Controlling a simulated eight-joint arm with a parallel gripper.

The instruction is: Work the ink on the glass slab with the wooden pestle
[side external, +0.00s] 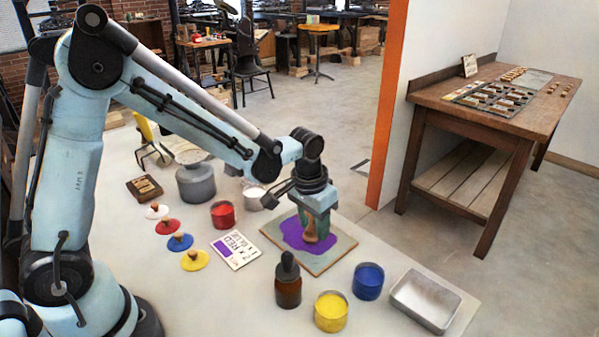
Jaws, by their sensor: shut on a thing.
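The glass slab (337,254) lies flat on the pale table, with a wide patch of purple ink (296,236) over its middle. The wooden pestle (310,234) stands roughly upright over the ink, its lower end at the patch. My gripper (318,213) is above the slab, pointing down and shut on the pestle. The gripper hides the pestle's upper part. Whether the pestle's foot touches the glass is hard to tell.
A brown dropper bottle (288,285), yellow jar (331,312), blue jar (368,281) and metal tray (424,301) stand in front of the slab. A red jar (223,215), a card (236,250) and several knobbed lids (180,242) lie left. A grey pot (196,184) stands behind.

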